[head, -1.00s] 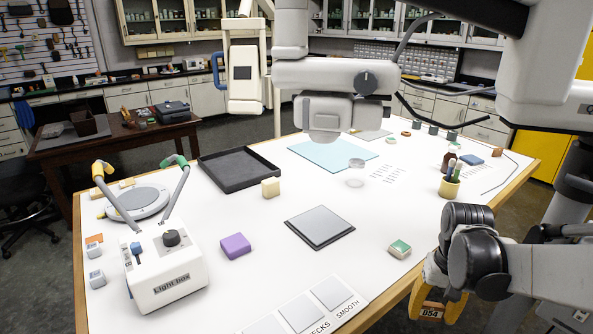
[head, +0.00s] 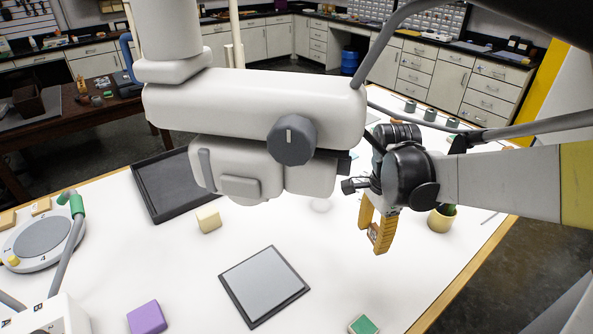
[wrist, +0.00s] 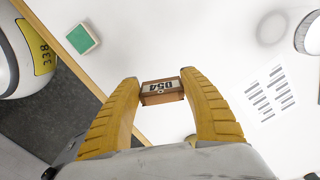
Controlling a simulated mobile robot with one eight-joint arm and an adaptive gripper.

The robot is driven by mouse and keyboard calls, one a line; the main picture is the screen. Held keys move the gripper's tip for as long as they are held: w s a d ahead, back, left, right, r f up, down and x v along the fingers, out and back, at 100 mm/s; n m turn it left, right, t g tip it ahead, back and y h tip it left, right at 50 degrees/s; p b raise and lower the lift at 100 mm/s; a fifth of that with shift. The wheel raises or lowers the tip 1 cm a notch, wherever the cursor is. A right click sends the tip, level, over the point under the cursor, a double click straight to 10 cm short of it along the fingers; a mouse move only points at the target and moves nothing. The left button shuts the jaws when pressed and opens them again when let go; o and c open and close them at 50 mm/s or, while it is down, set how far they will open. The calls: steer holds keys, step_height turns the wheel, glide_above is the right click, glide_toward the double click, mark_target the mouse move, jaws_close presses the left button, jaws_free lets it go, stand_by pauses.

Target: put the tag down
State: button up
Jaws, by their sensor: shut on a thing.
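The tag is a small brown block with a white label reading 054. It shows between my fingers in the wrist view (wrist: 162,91) and, small, in the head view (head: 374,233). My gripper (head: 376,236) has yellow-orange fingers and is shut on the tag, which shows between both fingertips in the wrist view (wrist: 161,92). In the head view the gripper hangs over the right part of the white table (head: 330,270); its exact height above the surface is hard to tell.
A green-topped block (head: 363,325) lies near the front edge. A grey square plate (head: 265,285), a cream block (head: 208,220), a purple block (head: 147,317) and a black tray (head: 165,195) lie further left. A yellow pot (head: 441,219) stands right of my gripper. A large white overhead device (head: 255,120) hides the table's middle back.

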steer(key=s+d+r+n, duration=0.1)
steer(key=s+d+n, duration=0.2)
steer(key=s+d, duration=0.45)
steer(key=n+b, duration=0.1)
steer(key=b, duration=0.2)
glide_above(363, 269)
step_height(363, 269, down, 7)
steer(key=shift+r, duration=0.1)
steer(key=shift+f+b, duration=0.85)
steer(key=shift+f, duration=1.05)
steer(key=shift+s, duration=0.1)
steer(key=shift+f, duration=0.2)
steer(key=o, duration=0.8)
steer(key=shift+o, duration=0.2)
steer(key=shift+r, duration=0.1)
